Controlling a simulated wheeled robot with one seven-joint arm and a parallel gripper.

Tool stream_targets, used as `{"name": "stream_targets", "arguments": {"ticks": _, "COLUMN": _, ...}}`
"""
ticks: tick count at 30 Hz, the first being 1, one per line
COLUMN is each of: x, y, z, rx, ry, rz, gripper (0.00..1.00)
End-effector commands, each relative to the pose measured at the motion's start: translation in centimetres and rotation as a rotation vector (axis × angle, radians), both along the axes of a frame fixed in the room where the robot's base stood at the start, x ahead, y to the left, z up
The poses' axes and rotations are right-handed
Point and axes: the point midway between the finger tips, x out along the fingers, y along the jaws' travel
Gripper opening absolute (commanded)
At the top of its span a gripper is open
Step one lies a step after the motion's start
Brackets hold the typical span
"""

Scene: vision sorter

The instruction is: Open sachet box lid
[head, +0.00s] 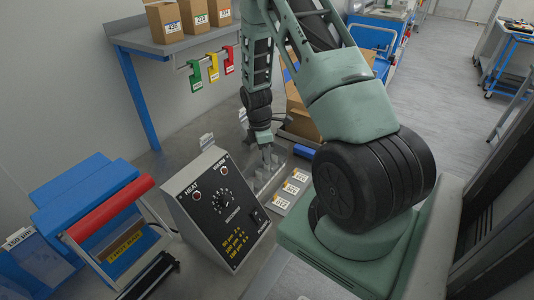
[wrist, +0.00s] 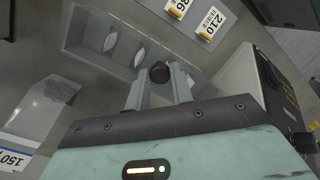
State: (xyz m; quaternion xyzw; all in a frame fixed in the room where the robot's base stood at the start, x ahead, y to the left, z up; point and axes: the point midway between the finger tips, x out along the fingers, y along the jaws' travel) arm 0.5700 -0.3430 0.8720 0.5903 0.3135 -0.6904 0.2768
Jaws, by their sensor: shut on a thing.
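My gripper (head: 267,154) points down at the grey sachet box (head: 258,187), just behind the heat sealer. In the wrist view my two fingers (wrist: 160,85) are closed on a round black knob (wrist: 160,71) at the near right part of the sachet box (wrist: 85,30). White sachets (wrist: 138,53) lie in the box's recess beside the knob. The lid's own outline is hard to make out, and I cannot tell whether it is raised. In the head view the knob is too small to tell.
The heat sealer's control box (head: 216,208) stands close in front of the gripper. Numbered label cards (head: 290,188) lie to the right of the box. A blue sealer with a red bar (head: 110,208) is at the left. Coloured tags (head: 212,68) hang from a shelf behind.

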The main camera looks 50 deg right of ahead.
Motion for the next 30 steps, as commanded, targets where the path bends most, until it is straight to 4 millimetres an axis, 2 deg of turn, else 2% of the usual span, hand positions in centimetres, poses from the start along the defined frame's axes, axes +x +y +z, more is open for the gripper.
{"name": "stream_targets", "arguments": {"ticks": 6, "x": 1.3, "y": 0.1, "z": 1.0, "rx": -0.016, "ry": 0.176, "rz": 0.004, "gripper": 0.00}}
{"name": "stream_targets", "arguments": {"ticks": 18, "x": 3.3, "y": 0.3, "z": 1.4, "rx": -0.039, "ry": 0.476, "rz": 0.001, "gripper": 0.00}}
{"name": "stream_targets", "arguments": {"ticks": 30, "x": 4.2, "y": 0.4, "z": 1.6, "rx": -0.049, "ry": 0.613, "rz": 0.000, "gripper": 0.00}}
